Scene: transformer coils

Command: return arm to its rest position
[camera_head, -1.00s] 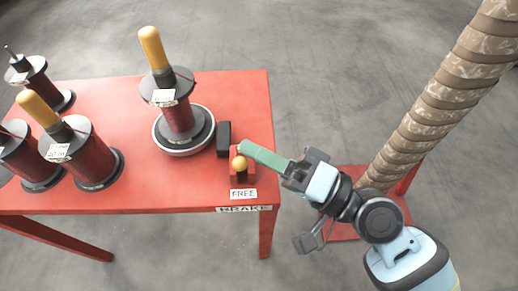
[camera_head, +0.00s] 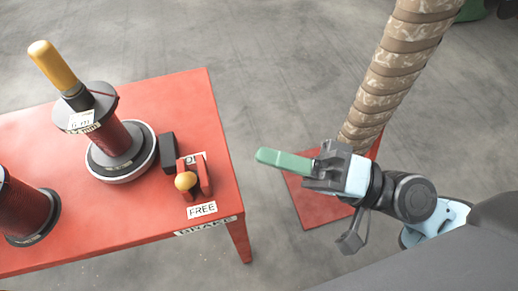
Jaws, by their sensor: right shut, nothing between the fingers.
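My right gripper (camera_head: 262,155) is shut, with its green fingers together and nothing between them. It is in the air to the right of the red table (camera_head: 200,93), apart from it. A brake lever with a yellow knob (camera_head: 186,181) stands in a red bracket near the table's right edge, beside a label reading FREE (camera_head: 202,209). A dark red coil (camera_head: 112,138) with a yellow handle (camera_head: 53,65) stands upright on a round turntable (camera_head: 149,164). My left gripper is not in view.
Another dark red coil (camera_head: 20,207) stands at the left edge, cut off by the frame. A brown wrapped column (camera_head: 392,75) rises from a red base plate (camera_head: 310,205) behind my right arm. A black block (camera_head: 167,152) sits beside the turntable. Grey floor is clear between table and column.

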